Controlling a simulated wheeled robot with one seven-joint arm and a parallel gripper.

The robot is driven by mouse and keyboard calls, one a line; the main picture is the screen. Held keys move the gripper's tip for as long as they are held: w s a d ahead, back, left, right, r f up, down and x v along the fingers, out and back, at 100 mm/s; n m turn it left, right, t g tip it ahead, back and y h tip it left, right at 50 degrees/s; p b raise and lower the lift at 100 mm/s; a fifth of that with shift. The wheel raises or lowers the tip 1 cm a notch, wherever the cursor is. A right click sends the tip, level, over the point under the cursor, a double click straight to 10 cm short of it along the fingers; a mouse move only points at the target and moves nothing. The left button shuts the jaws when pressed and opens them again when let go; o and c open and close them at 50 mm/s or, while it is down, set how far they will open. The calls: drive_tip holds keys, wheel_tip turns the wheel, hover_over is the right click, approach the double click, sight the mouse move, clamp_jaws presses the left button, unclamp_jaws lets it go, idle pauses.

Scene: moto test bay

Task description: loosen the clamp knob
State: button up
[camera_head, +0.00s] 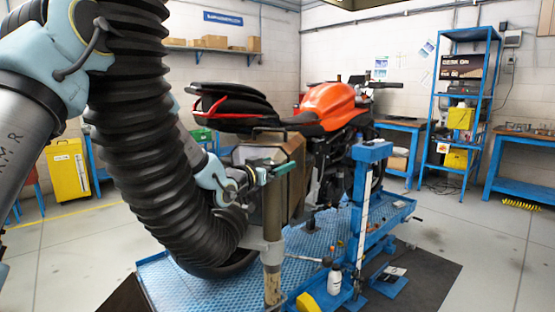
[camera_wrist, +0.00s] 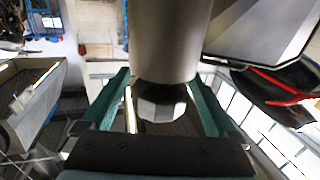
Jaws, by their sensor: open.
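My gripper (camera_head: 272,168) is in the middle of the head view, in front of the motorcycle's tail, with its green fingers open. In the wrist view my gripper (camera_wrist: 160,100) has one finger on each side of a pale faceted piece (camera_wrist: 162,108), which looks like the clamp knob. It sits at the end of a thick grey cylinder (camera_wrist: 170,40), below a dark band. I cannot tell whether the fingers touch it. In the head view I cannot make out the knob. A post (camera_head: 272,275) with a grey collar (camera_head: 262,245) stands below my gripper.
A thick black corrugated hose (camera_head: 150,130) fills the left. The orange motorcycle (camera_head: 332,105) stands on a blue lift (camera_head: 180,285). A blue upright (camera_head: 370,152) stands right of my gripper. A white bottle (camera_head: 334,280) is on the lift. Floor (camera_head: 480,250) at right is clear.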

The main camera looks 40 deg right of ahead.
drive_tip(key=shift+d, duration=0.4)
drive_tip(key=c, duration=1.4)
drive_tip(key=shift+o, duration=0.2)
drive_tip(key=shift+f, duration=0.1)
